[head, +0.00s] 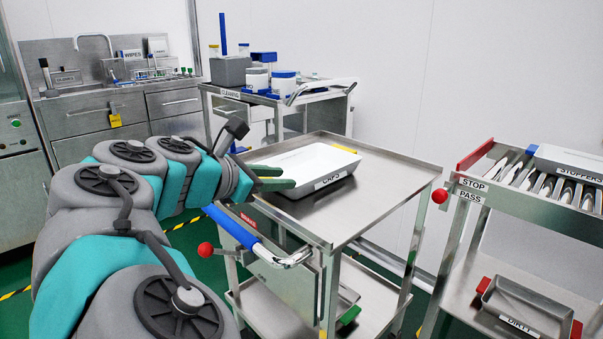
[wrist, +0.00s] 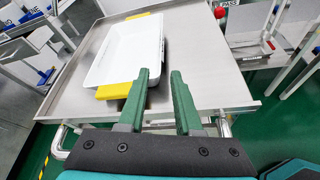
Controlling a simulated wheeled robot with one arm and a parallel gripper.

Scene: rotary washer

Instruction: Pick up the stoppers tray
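The stoppers tray (head: 572,162) is white with a label reading STOPPERS and a blue corner. It sits at the far right of the head view, on top of the metal rack, and the picture edge cuts it off. My gripper (head: 287,177) is well to the left of it, over the near left edge of the middle cart.
The caps tray with yellow handles (wrist: 121,90) stands on the steel cart (head: 385,185). The cart's right part is bare. A rack marked STOP and PASS (head: 530,208) holds slanted slots, with a red ball (head: 439,196) at its corner. A cleaning cart (head: 300,104) stands behind.

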